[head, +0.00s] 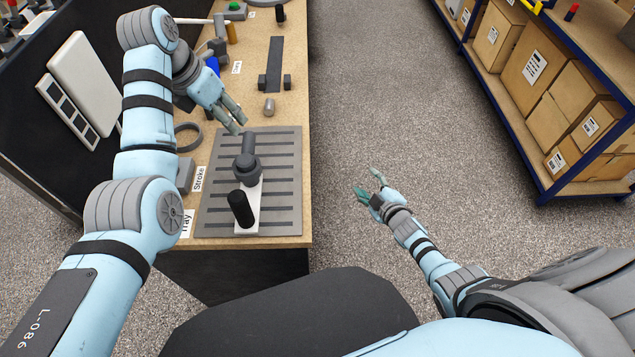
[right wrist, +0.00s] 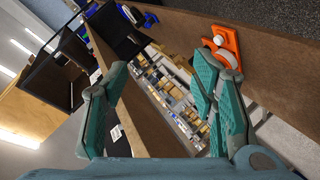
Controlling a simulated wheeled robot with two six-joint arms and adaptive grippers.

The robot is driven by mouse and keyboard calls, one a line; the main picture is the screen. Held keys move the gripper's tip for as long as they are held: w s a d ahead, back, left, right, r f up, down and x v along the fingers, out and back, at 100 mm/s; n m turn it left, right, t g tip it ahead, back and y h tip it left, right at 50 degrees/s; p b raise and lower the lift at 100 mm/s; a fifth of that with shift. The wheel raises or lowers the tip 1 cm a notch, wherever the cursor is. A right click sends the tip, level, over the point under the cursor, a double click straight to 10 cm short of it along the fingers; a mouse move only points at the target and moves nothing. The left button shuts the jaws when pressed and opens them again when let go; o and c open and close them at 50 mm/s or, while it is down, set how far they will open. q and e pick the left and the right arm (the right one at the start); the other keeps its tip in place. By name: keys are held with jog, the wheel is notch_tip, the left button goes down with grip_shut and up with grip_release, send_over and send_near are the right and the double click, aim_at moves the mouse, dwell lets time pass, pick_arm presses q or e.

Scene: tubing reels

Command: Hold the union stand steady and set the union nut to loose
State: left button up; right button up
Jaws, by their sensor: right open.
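The union stand (head: 250,222) is a pale narrow base on a grey slotted mat (head: 281,190) at the near end of the bench. A black upright grip (head: 240,208) stands at its near end. A dark grey round union nut (head: 247,168) sits at its far end, with a grey pipe-like part (head: 248,143) beyond it. My left gripper (head: 240,127) is above the mat's far edge, close to that part and apart from the nut; its fingers look slightly parted and empty. My right gripper (head: 366,180) is open and empty over the floor, right of the bench; its fingers also show in the right wrist view (right wrist: 155,72).
Labels read "Stroke" (head: 199,179) and "Tray" (head: 186,223) beside the mat. A grey ring (head: 188,136), a small grey peg (head: 269,107) and a dark strip (head: 274,65) lie farther back. Shelving with cardboard boxes (head: 535,67) stands right. Floor (head: 390,110) between is clear.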

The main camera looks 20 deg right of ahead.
jog(key=w+a+r+n+t+y, duration=0.1)
jog(key=w+a+r+n+y, duration=0.2)
jog(key=r+n, duration=0.35)
jog(key=w+a+r+n+t+y, duration=0.1)
jog(key=a+r+n+y, duration=0.3)
jog(key=r, duration=0.3)
jog(key=w+a+r+n+t+y, duration=0.1)
jog(key=w+a+r+n+y, duration=0.1)
jog(key=r+n+y, duration=0.35)
jog(key=n+g+y, duration=0.6)
jog(key=n+g, duration=1)
jog(key=n, duration=1.1)
send_near(246, 204)
jog(key=a, duration=0.3)
jog(key=w+a+f, duration=0.1)
jog(key=a, duration=0.6)
jog(key=shift+w+f, duration=0.25)
jog(key=shift+f, duration=0.1)
jog(key=shift+c, duration=0.4)
